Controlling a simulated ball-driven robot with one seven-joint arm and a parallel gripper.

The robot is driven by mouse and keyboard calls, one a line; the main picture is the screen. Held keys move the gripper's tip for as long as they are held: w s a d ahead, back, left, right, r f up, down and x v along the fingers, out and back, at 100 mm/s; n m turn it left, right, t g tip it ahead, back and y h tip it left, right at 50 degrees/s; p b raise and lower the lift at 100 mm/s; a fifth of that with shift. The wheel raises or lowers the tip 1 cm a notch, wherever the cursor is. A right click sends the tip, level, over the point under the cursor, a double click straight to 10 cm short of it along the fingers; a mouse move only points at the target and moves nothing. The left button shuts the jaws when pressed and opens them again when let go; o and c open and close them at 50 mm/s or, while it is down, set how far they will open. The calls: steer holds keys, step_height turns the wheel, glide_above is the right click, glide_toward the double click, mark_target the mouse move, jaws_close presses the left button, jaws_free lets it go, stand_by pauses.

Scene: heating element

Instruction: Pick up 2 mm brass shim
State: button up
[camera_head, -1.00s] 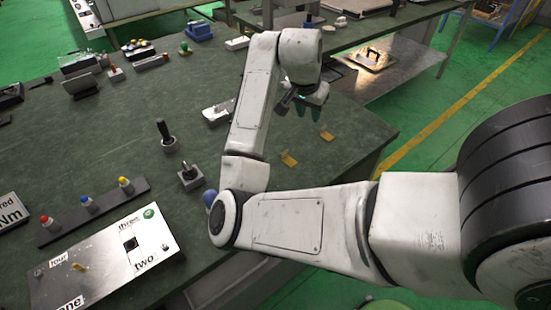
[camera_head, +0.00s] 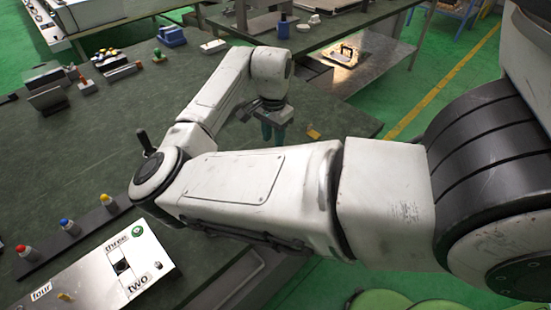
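A small brass-yellow piece (camera_head: 313,133) lies on the green worktop near its right edge; I cannot read its thickness. My gripper (camera_head: 273,138) points down to the left of this piece, apart from it. I cannot see whether the fingers are open or hold anything. A second brass piece, seen earlier nearer to me, is now hidden behind my arm or gripper.
A panel with labels "two", "three" and "four" (camera_head: 100,270) lies at the lower left. A dark strip with coloured knobs (camera_head: 68,236) is behind it. A black-handled tool (camera_head: 145,141) is partly hidden by my elbow. The worktop's middle left is clear.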

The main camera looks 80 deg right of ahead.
step_height(320, 180, down, 5)
steer(key=shift+s+a+p, duration=0.15)
steer(key=shift+p, duration=0.15)
steer(key=shift+c, duration=0.2)
jaws_close()
